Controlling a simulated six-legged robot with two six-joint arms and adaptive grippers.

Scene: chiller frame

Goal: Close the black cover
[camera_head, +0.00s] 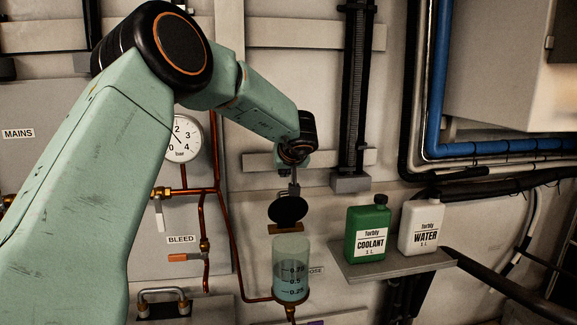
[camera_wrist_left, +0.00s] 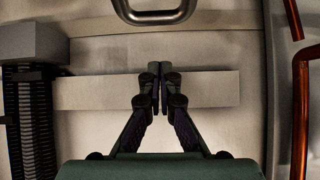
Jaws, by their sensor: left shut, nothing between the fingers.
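The black cover (camera_head: 287,209) is a round disc. It stands tilted up, its face toward me, above a brass-coloured bracket over the clear cylinder (camera_head: 291,262), so the cylinder's top is not covered. The cylinder has level marks and pale liquid inside. My left gripper (camera_head: 294,188) points down just above the cover's upper edge; whether it touches the cover I cannot tell. In the left wrist view my left gripper (camera_wrist_left: 160,78) has its fingers together and empty. The cover does not show clearly there. My right gripper is not in view.
A green coolant bottle (camera_head: 368,232) and a white water bottle (camera_head: 420,228) stand on a grey shelf (camera_head: 388,262) to the right. Copper pipes (camera_head: 222,200) and a gauge (camera_head: 183,139) are at left. A metal handle (camera_wrist_left: 155,15) shows at the wrist view's top.

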